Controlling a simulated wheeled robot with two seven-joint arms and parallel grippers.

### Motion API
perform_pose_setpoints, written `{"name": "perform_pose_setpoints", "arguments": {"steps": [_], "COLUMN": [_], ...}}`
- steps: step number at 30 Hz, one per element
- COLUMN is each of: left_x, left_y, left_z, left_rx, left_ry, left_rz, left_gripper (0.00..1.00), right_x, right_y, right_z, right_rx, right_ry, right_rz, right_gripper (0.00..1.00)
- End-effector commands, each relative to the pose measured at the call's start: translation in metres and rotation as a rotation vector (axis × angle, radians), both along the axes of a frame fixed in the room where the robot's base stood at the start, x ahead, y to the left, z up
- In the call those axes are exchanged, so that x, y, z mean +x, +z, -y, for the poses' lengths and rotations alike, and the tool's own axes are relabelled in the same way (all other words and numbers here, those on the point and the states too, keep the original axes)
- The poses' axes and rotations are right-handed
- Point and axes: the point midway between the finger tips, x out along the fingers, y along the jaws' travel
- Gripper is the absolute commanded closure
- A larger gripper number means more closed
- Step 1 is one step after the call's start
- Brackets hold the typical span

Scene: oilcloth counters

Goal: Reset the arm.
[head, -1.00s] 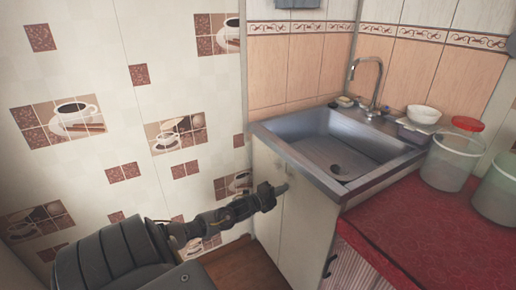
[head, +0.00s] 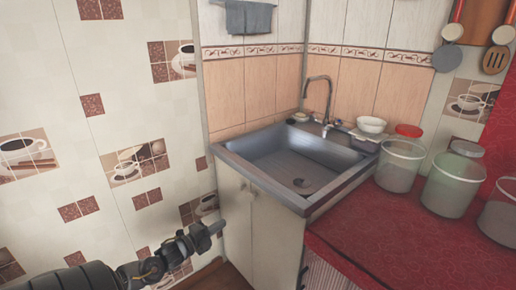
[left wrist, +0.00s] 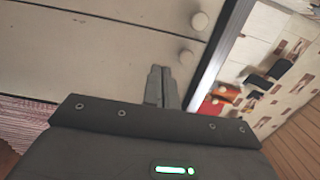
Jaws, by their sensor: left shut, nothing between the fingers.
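My left arm comes in from the lower left of the head view, and its left gripper (head: 213,229) is in front of the white cabinet under the sink. In the left wrist view the left gripper (left wrist: 158,72) is shut, with its fingers together and empty. Behind its fingers is the pale cabinet front (left wrist: 90,45) with two round knobs (left wrist: 193,38). I cannot tell whether the fingertips touch the cabinet. My right gripper is not in view.
A metal sink (head: 285,165) sits on the cabinet, with a faucet (head: 325,100) behind it. Right of it is a red counter (head: 390,235) with several clear containers (head: 398,165). The tiled wall (head: 100,130) is to the left. Some wooden floor shows below.

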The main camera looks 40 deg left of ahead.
Motion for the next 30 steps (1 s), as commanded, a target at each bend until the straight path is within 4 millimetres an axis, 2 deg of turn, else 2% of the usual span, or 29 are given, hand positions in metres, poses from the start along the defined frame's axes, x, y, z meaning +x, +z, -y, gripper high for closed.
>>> {"name": "perform_pose_setpoints", "arguments": {"steps": [8,11,14,17,18,20,21,24,27,30], "left_x": [-0.001,-0.01,-0.032,-0.069,-0.087,-0.115,-0.136,-0.189,-0.245,-0.297], "left_y": [-0.005,-0.03,-0.081,-0.149,-0.176,-0.214,-0.238,-0.29,-0.33,-0.358], "left_z": [-0.001,-0.007,-0.013,-0.009,-0.004,0.009,0.02,0.056,0.101,0.148], "left_rx": [-0.012,-0.069,-0.184,-0.338,-0.4,-0.49,-0.547,-0.679,-0.793,-0.883], "left_ry": [0.01,0.06,0.16,0.292,0.346,0.426,0.478,0.604,0.728,0.841], "left_rz": [-0.014,-0.077,-0.2,-0.361,-0.428,-0.522,-0.586,-0.738,-0.886,-1.018], "left_gripper": [1.0,1.0,1.0,1.0,1.0,1.0,1.0,1.0,1.0,1.0], "right_x": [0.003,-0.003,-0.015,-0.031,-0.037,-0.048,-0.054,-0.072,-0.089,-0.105], "right_y": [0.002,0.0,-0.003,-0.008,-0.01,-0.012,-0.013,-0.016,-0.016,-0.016], "right_z": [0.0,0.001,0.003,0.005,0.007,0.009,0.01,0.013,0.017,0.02], "right_rx": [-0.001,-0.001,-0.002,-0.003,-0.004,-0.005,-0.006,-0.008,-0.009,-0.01], "right_ry": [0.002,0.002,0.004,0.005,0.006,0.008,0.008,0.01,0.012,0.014], "right_rz": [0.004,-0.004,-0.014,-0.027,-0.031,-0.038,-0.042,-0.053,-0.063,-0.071], "right_gripper": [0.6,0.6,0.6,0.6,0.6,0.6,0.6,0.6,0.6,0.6]}}
